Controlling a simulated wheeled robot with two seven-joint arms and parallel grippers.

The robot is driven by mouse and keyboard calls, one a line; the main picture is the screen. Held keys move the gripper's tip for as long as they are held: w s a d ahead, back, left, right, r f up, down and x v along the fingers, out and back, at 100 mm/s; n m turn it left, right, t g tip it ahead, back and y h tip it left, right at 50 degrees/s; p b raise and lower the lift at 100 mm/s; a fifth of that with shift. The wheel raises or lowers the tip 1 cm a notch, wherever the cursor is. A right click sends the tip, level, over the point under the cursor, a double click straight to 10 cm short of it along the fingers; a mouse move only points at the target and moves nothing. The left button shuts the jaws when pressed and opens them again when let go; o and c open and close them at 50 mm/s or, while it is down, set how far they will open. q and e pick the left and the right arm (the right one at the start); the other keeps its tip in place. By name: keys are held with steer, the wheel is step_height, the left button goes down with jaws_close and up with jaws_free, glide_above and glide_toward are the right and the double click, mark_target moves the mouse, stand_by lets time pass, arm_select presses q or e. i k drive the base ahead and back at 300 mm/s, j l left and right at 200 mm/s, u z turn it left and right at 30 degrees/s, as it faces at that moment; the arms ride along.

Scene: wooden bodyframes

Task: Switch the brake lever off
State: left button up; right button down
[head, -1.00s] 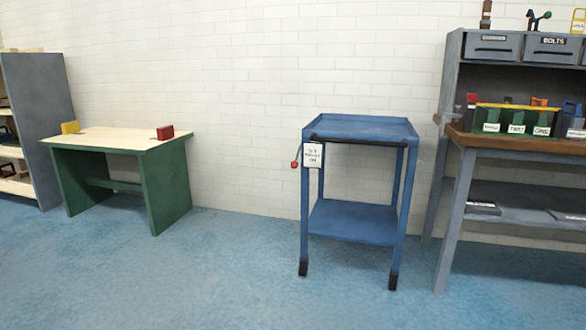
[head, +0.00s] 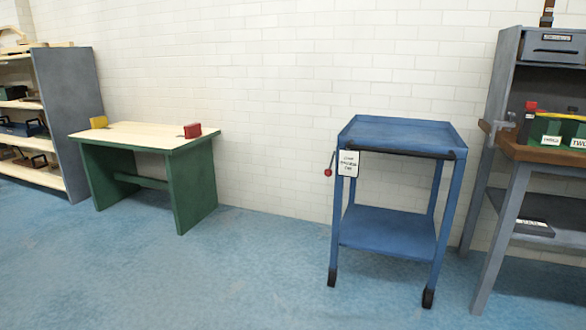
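The brake lever (head: 329,172) is a thin dark rod with a red knob at its lower end. It hangs at the left side of a blue two-shelf cart (head: 388,228), beside the front left leg. A white tag (head: 348,163) with dark writing hangs from the cart's front corner, just right of the lever. The cart's top tray looks empty. Neither of my grippers shows in the head view.
A green table (head: 192,188) with a pale top holds a yellow block (head: 98,122) and a red block (head: 192,130). A grey shelf unit (head: 68,110) stands at far left. A grey workbench (head: 502,218) stands close right of the cart. Blue floor (head: 240,285) in front is clear.

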mark_target(328, 172)
steer(key=i+j+u, duration=0.15)
steer(key=i, duration=0.65)
steer(key=i+j+u, duration=0.2)
steer(key=i, duration=0.65)
steer(key=i+j+z, duration=0.15)
steer(key=i+z, duration=0.3)
steer(key=i+j+z, duration=0.45)
steer(key=i, duration=0.15)
steer(key=i+j+z, duration=0.8)
steer(key=j+z, duration=0.15)
